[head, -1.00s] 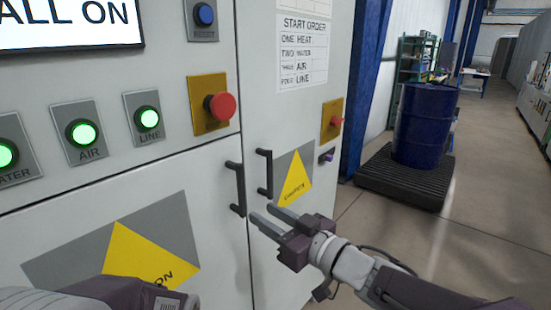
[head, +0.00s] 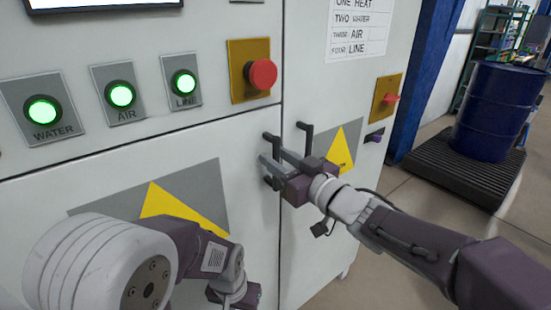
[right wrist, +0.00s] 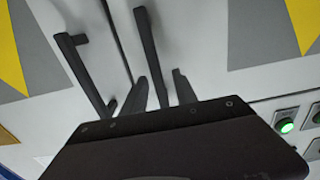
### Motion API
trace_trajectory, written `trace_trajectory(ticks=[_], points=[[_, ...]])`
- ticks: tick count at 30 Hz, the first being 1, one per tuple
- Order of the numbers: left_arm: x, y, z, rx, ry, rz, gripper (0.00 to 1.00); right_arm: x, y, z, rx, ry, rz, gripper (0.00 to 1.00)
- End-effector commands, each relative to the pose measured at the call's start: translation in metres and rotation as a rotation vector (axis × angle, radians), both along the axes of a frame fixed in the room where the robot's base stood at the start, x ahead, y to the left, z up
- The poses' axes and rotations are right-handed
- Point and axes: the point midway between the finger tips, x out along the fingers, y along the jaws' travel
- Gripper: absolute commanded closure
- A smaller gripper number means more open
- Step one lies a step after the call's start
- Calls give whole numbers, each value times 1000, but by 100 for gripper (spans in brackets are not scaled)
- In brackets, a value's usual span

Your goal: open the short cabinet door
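The short cabinet door (head: 236,150) is the light grey lower left door, and it is closed. Its black bar handle (head: 268,155) stands by its right edge, partly hidden by my gripper. My right gripper (head: 272,170) is open at this handle. In the right wrist view, the short door's handle (right wrist: 148,45) runs down between the two fingers, with a gap visible beside it. My left arm crosses the lower left of the head view, but its fingertips are not visible.
The tall door's handle (head: 305,140) is close on the right, across a narrow seam. A red emergency button (head: 262,75) and green lit buttons (head: 121,95) sit above the short door. A blue drum (head: 495,110) stands on a black pallet (head: 462,170) at right.

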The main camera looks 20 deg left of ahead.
Motion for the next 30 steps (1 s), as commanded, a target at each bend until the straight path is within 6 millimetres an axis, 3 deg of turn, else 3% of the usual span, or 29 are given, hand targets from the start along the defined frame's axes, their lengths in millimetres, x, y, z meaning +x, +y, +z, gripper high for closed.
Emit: trace_trajectory(ticks=[10,14,30], points=[[0,0,0,0,0,0,64,5,7,0,0,0,0,65],[0,0,0,0,0,0,64,5,6,0,0,0,0,100],[0,0,0,0,0,0,64,5,6,0,0,0,0,100]])
